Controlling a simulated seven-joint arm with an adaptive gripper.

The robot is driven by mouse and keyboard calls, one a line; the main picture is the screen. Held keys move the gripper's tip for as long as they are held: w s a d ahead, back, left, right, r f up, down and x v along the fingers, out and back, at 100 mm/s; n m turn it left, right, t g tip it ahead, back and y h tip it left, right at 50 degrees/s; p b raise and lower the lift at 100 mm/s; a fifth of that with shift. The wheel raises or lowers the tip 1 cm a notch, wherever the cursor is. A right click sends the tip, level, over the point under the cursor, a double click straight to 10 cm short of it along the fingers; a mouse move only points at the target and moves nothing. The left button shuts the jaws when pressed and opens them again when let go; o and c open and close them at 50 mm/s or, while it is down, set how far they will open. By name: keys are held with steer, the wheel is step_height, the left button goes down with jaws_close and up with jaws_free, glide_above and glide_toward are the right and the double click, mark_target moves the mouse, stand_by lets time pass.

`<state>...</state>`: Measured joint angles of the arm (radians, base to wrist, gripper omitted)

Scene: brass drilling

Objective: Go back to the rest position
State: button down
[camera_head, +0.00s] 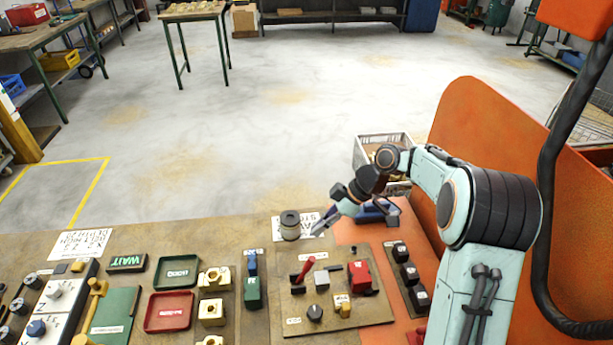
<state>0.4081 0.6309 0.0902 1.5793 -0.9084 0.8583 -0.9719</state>
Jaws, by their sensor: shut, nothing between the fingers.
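My gripper (322,226) is at the end of my pale blue and black arm, low over the right half of the bench (215,256). Its fingers point down and left and are shut and empty. A grey cylinder (290,226) with a dark band stands just left of the fingertips, apart from them as far as I can tell. A white printed sheet (308,216) lies behind the cylinder and the gripper. A blue object (375,213) is partly hidden behind my gripper.
A control panel (350,325) with a red lever (304,269) lies in front of the gripper. Green (177,273) and red (168,312) trays and brass parts (212,312) lie left. A crate (368,152) stands behind the arm; an orange panel (450,120) rises at right.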

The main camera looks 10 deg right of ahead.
steer(key=s+a+r+n+t+h, duration=0.1)
steer(key=s+a+r, duration=0.15)
steer(key=r, duration=0.25)
steer(key=s+a+r+n+t, duration=0.1)
steer(key=a+r, duration=0.3)
steer(key=r, duration=0.2)
steer(key=s+r+m+h, duration=0.2)
steer(key=s, duration=0.6)
steer(key=s+d+f+m+g+h, duration=0.1)
steer(key=s+d+f+m, duration=0.2)
steer(key=s+m, duration=0.4)
steer(key=s+d+f+m+g+h, duration=0.2)
steer(key=s+f+m, duration=0.3)
steer(key=s, duration=0.5)
steer(key=shift+s+d+f+m, duration=0.2)
steer(key=shift+d+m, duration=0.3)
steer(key=shift+m, duration=0.7)
